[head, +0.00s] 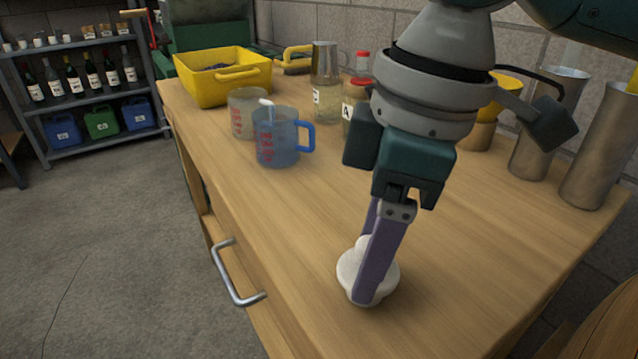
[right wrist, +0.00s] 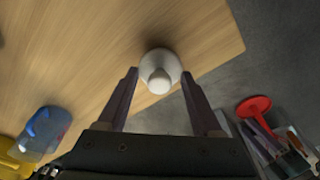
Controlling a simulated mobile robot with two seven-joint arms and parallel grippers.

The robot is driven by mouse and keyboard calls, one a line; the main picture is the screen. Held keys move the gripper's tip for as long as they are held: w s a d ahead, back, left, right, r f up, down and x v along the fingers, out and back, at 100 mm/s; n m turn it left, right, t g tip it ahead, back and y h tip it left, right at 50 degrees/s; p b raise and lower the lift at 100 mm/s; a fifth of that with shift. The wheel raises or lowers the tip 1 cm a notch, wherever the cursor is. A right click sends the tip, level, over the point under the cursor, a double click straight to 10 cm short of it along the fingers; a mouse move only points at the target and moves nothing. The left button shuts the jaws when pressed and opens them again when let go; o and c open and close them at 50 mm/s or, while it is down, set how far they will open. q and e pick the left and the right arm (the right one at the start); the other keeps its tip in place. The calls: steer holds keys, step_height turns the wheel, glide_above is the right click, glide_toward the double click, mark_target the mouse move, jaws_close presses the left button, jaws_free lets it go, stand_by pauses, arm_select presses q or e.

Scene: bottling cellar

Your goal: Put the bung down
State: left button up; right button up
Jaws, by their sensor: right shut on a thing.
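The white bung (head: 350,275) has a broad rounded base. In the right wrist view the bung (right wrist: 160,62) shows as a round disc with a knob. My right gripper (head: 368,290) points down with its purple fingers on either side of the bung, shut on it. In the right wrist view the gripper (right wrist: 160,85) has the bung between its fingertips. The bung is at or just above the wooden bench top (head: 300,215); I cannot tell whether it touches. The near finger hides part of it. My left gripper is not in view.
A blue measuring jug (head: 278,140) and a clear jug (head: 240,122) stand farther back on the bench. A yellow crate (head: 215,90) is at the far end. Jars (head: 325,100) and metal cylinders (head: 595,160) line the wall side. Bench top around the bung is clear; its front edge is close.

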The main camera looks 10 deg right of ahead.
steer(key=o, duration=1.4)
steer(key=shift+f, duration=0.1)
steer(key=shift+c, duration=0.2)
step_height(320, 180, up, 12)
steer(key=d+p, duration=0.1)
steer(key=p, duration=0.2)
steer(key=shift+s+d, duration=0.25)
steer(key=shift+s, duration=0.1)
